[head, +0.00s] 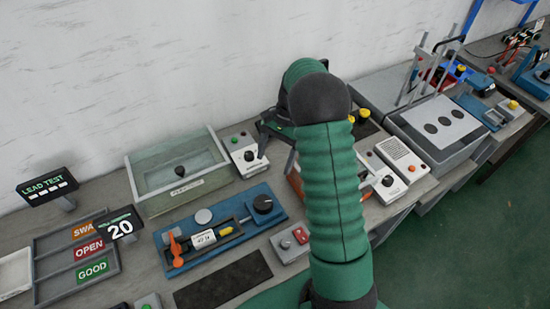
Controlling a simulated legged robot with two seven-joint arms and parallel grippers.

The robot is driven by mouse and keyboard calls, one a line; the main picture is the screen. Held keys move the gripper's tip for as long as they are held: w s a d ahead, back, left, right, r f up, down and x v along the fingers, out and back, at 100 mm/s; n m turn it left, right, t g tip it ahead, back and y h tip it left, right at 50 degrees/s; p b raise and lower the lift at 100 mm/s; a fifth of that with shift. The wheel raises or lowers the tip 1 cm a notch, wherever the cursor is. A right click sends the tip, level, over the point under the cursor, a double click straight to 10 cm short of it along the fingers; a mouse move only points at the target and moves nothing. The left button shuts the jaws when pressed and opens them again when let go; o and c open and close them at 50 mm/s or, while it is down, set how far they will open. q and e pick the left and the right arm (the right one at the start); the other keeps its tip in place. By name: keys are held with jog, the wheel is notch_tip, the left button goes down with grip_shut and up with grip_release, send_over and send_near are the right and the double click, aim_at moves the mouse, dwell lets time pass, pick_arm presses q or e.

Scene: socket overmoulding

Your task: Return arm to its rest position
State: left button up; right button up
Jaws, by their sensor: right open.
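My right arm (333,190) is green with a dark elbow and rises from the bottom of the head view across the middle of the bench. My right gripper (276,157) is dark and partly hidden behind the arm. It is open, with its fingers pointing down beside a white control box (243,153). I see nothing held between the fingers. I cannot tell how far above the bench the fingertips are. My left gripper is not in view.
Left of the gripper stand a clear-walled tank (180,192) and a blue fixture (222,228). A sorting tray (57,262) marked OPEN and GOOD lies far left. A dark mat (222,281) lies empty in front.

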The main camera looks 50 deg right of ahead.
jog(key=shift+d+r, duration=0.15)
jog(key=shift+r, duration=0.1)
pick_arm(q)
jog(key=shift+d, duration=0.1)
pick_arm(e)
jog(key=s+a+n+t+h, duration=0.1)
jog(key=s+a+n+h, duration=0.1)
jog(key=a+n, duration=0.6)
jog(key=s+a+n+t+h, duration=0.2)
jog(key=s+a+n, duration=0.3)
jog(key=a, duration=0.9)
jog(key=shift+s+f+n+h, duration=0.2)
jog(key=shift+f+n+h, duration=0.15)
jog(key=shift+n, duration=1.45)
